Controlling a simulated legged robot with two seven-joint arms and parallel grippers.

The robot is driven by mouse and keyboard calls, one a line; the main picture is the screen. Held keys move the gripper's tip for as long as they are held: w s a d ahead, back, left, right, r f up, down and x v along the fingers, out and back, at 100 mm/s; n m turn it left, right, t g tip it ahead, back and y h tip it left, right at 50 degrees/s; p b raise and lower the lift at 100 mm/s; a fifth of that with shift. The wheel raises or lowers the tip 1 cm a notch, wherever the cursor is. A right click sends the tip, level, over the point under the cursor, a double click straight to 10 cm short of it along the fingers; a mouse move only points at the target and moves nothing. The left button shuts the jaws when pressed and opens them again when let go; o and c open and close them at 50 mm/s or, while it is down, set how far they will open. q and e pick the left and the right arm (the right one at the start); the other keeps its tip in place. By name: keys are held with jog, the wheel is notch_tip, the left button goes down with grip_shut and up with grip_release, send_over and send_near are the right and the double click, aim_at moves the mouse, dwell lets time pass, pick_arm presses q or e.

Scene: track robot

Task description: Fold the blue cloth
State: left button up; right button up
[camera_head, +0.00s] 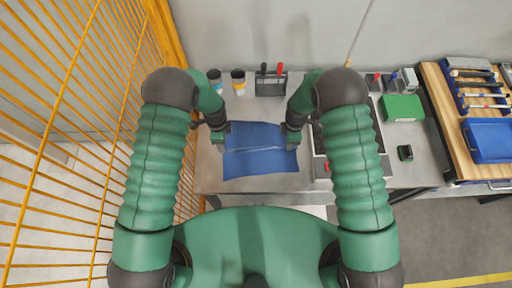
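The blue cloth (259,163) lies on the grey workbench (209,180) in the head view. It is spread out, with a lighter line or crease running across its middle. My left gripper (221,140) is at the cloth's left edge, near the upper left corner. My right gripper (291,139) is at its right edge, near the upper right corner. Both point down at the cloth. The fingertips are small and partly hidden by my wrists, so I cannot tell whether either is open or shut, or grips the cloth.
Two cups (238,82) and a dark tool holder (270,82) stand behind the cloth. A green box (402,108) and a small dark item (405,152) are to the right. A yellow fence (75,100) rises at the left. A blue tray (489,140) lies far right.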

jog(key=o, duration=0.6)
jog(key=o, duration=0.6)
pick_arm(q)
notch_tip(320, 180, up, 4)
jog(key=p, duration=0.4)
pick_arm(e)
notch_tip(320, 180, up, 6)
jog(key=shift+f, duration=0.2)
